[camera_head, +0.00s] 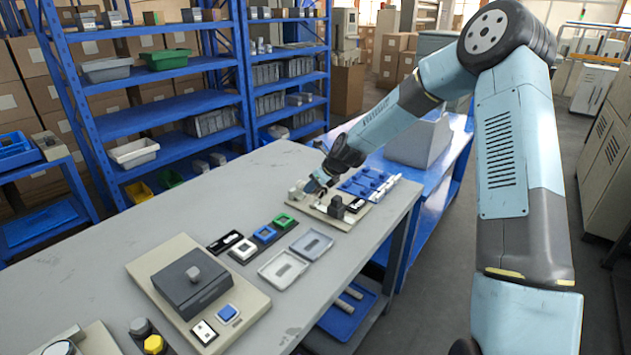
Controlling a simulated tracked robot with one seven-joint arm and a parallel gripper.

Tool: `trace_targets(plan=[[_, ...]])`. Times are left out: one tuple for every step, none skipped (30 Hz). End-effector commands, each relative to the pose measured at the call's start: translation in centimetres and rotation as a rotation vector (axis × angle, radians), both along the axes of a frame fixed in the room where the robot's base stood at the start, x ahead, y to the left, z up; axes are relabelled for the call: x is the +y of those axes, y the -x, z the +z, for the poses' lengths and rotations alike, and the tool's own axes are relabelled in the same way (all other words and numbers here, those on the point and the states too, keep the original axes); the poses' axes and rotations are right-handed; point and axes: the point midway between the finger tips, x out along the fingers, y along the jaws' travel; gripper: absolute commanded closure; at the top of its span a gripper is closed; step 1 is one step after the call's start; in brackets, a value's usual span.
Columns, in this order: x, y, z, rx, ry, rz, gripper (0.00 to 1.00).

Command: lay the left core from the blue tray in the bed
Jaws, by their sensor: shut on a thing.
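My gripper (313,188) is low over the far end of the grey table, at the beige-based unit (331,222). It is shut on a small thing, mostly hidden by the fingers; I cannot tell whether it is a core. A small pale piece (297,191) shows just left of the fingers. A blue tray with compartments (362,185) lies right of my gripper on the far part of the table. Another blue tray (338,326) sits on the shelf under the table, with pale rods (350,297) in it. I cannot make out the bed.
Dark blocks (337,203) stand on the beige-based unit close to my gripper. Nearer are two grey trays (283,269), small coloured frames (264,234) and a beige board with a dark block (190,284). The table's left middle is clear.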

Motion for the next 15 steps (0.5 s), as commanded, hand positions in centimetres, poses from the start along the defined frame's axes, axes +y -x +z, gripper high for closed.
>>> trace_targets(plan=[[0.1, 0.0, -0.5, 0.002, 0.0, 0.001, 1.0], [0.1, 0.1, -0.7, 0.002, -0.001, 0.0, 1.0], [0.1, 0.1, -1.1, 0.003, -0.001, 0.001, 1.0], [0.1, 0.1, -1.3, 0.003, -0.001, 0.001, 1.0], [0.1, 0.1, -1.5, 0.002, -0.001, 0.002, 1.0], [0.1, 0.1, -1.8, 0.001, 0.0, 0.002, 1.0], [0.1, 0.1, -2.0, 0.001, -0.001, 0.002, 1.0], [0.1, 0.1, -2.2, 0.001, -0.001, 0.002, 1.0], [0.1, 0.1, -2.4, 0.001, -0.001, 0.001, 1.0], [0.1, 0.1, -2.6, 0.002, -0.002, 0.001, 1.0], [0.1, 0.1, -2.8, 0.002, -0.001, 0.002, 1.0], [0.1, 0.1, -2.9, 0.002, -0.001, 0.002, 1.0], [0.1, 0.1, -3.1, 0.001, -0.001, 0.003, 1.0], [0.1, 0.1, -3.1, 0.001, -0.001, 0.002, 1.0], [0.1, 0.1, -3.2, 0.001, -0.001, 0.002, 1.0]])
